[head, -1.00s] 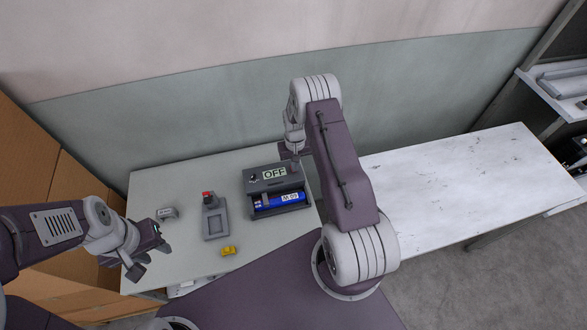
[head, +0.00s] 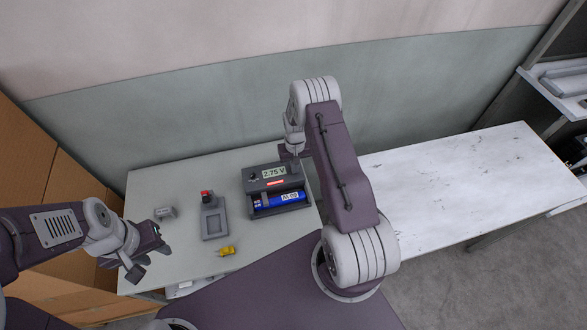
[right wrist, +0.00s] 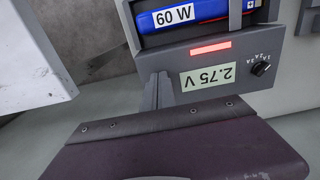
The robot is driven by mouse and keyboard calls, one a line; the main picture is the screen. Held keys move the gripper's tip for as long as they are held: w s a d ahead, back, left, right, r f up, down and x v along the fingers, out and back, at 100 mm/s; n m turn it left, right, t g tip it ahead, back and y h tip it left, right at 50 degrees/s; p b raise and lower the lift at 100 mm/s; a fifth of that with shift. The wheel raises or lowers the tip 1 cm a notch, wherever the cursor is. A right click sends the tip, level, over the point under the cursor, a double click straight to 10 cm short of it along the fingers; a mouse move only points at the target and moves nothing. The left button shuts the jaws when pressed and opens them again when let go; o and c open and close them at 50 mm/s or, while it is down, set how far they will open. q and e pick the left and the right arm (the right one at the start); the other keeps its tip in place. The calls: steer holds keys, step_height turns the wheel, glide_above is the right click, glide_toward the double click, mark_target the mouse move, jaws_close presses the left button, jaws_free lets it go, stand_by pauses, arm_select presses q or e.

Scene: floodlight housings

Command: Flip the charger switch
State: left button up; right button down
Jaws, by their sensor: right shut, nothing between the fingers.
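The dark grey charger (head: 248,201) stands at the right end of the grey table. Its display (head: 274,173) reads 2.75 V and a red bar is lit below it. A blue battery (head: 284,199) lies in its bay; in the right wrist view the battery (right wrist: 190,20) carries a 60 W label. A small dial (right wrist: 261,69) sits beside the display (right wrist: 208,77). My right gripper (right wrist: 161,92) is shut and empty at the charger's edge beside the display; I cannot tell if it touches. The switch itself is not distinguishable. My left gripper (head: 150,256) is open and empty over the table's left front.
A grey fixture (head: 215,226) with a red button (head: 206,193) stands left of the charger. A white bench (head: 460,185) at right is clear.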

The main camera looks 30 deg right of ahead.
step_height(320, 180, up, 7)
steer(key=p, duration=0.4)
steer(key=shift+p, duration=0.4)
step_height(320, 180, up, 5)
steer(key=t+b, duration=0.2)
steer(key=b, duration=0.3)
glide_above(288, 167)
steer(key=w+a, duration=0.1)
steer(key=a, duration=0.1)
steer(key=s+a+r+n+b, duration=0.2)
steer(key=s+a+r+b, duration=0.15)
steer(key=a+r, duration=0.2)
steer(key=s+a+f+b, duration=0.1)
steer(key=s+a, duration=0.1)
steer(key=s, duration=1.7)
steer(key=shift+s+a+f+g+b, duration=0.2)
steer(key=shift+a+g+b, duration=0.05)
steer(key=shift+g+b, duration=0.15)
